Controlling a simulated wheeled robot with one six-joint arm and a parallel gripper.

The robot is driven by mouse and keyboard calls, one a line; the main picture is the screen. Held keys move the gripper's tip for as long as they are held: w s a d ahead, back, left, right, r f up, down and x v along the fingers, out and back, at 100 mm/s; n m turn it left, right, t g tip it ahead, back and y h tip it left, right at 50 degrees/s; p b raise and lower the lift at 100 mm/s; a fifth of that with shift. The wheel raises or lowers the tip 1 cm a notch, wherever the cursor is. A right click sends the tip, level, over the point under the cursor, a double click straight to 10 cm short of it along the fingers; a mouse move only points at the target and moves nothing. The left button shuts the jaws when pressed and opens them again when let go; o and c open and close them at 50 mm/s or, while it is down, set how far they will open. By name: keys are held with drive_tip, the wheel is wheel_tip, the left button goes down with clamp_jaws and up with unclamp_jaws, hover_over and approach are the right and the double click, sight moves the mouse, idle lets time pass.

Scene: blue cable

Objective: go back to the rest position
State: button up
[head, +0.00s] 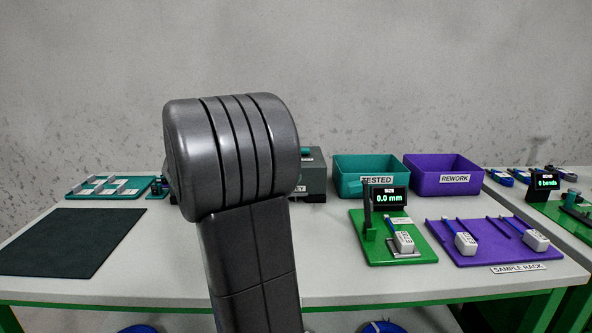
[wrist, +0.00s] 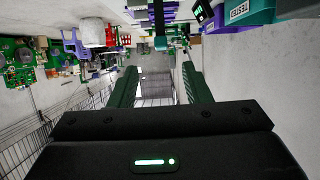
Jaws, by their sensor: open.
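My gripper (wrist: 160,70) shows in the wrist view with its two green fingers apart and nothing between them. In the head view my dark arm link stands upright in the middle, and the gripper itself is not visible there. A white plug with a blue cable (head: 403,241) sits on the green gauge stand (head: 372,256), whose display (head: 389,198) reads 0.0 mm. Two more white plugs with blue cable, one left (head: 465,243) and one right (head: 536,240), lie on the purple sample rack (head: 480,258).
Behind the rack are a teal TESTED bin (head: 345,178) and a purple REWORK bin (head: 455,185). A dark mat (head: 70,242) and a teal tray (head: 75,194) lie at left. A second table at right holds a "0 bends" display (head: 546,183). My arm hides the table's middle.

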drive_tip(key=b+x, duration=0.3)
drive_tip(key=x, duration=1)
drive_tip(key=shift+d, duration=0.35)
